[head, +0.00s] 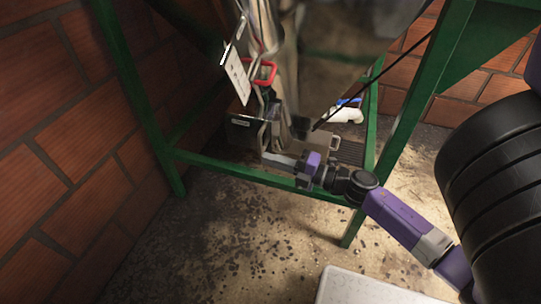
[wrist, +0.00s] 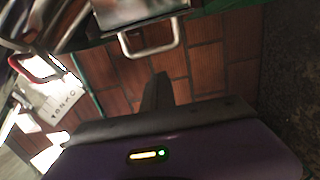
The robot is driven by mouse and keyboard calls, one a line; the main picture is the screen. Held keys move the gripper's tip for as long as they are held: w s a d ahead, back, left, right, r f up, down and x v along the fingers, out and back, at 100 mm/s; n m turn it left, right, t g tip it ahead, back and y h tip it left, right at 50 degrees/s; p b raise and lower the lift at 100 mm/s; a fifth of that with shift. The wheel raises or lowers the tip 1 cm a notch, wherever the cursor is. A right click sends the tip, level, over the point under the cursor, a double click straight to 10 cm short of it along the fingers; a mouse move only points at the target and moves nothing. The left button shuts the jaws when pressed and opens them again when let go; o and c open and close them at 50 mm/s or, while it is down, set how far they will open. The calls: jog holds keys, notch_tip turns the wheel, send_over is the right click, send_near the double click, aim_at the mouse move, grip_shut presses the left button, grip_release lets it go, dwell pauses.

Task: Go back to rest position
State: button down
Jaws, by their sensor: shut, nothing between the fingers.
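My purple and black arm reaches in from the right in the head view. My gripper (head: 290,162) is at the lower front of the machine (head: 282,120), just above the green frame's lower bar. In the wrist view my gripper (wrist: 158,88) shows dark fingers together, with nothing seen between them. A metal loop handle (wrist: 150,48) hangs from a dark box (wrist: 140,10) beyond the fingertips. The same handle shows in the head view (head: 336,143). The fingers look apart from it.
Green frame legs (head: 135,90) and a lower bar (head: 225,172) surround the machine. A red handle (head: 268,70) and a white tag (head: 236,75) hang above. Brick walls (head: 50,190) stand behind and left. A white panel (head: 365,288) lies at the front. The floor left of it is open.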

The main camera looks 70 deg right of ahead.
jog(key=s+d, duration=0.4)
jog(key=s, duration=0.2)
jog(key=shift+s+p, duration=0.25)
jog(key=shift+p, duration=0.05)
jog(key=shift+f, duration=0.1)
jog(key=w+a+r+m, duration=0.1)
jog(key=a+r+m, duration=0.15)
jog(key=a, duration=0.25)
jog(key=w+a+r+m, duration=0.1)
jog(key=w+a+m, duration=0.1)
jog(key=a+m, duration=0.25)
jog(key=s+a+r+m+g, duration=0.1)
jog(key=s+a+m, duration=0.25)
jog(key=a, duration=0.55)
jog(key=s+a+m+g+y, duration=0.1)
jog(key=s+a+m, duration=0.25)
jog(key=a, duration=0.45)
jog(key=s+a+r+m+g, duration=0.1)
jog(key=s+a+m, duration=0.25)
jog(key=a, duration=0.55)
notch_tip(320, 180, up, 23)
jog(key=p, duration=2.3)
jog(key=shift+d, duration=0.35)
jog(key=shift+s, duration=0.1)
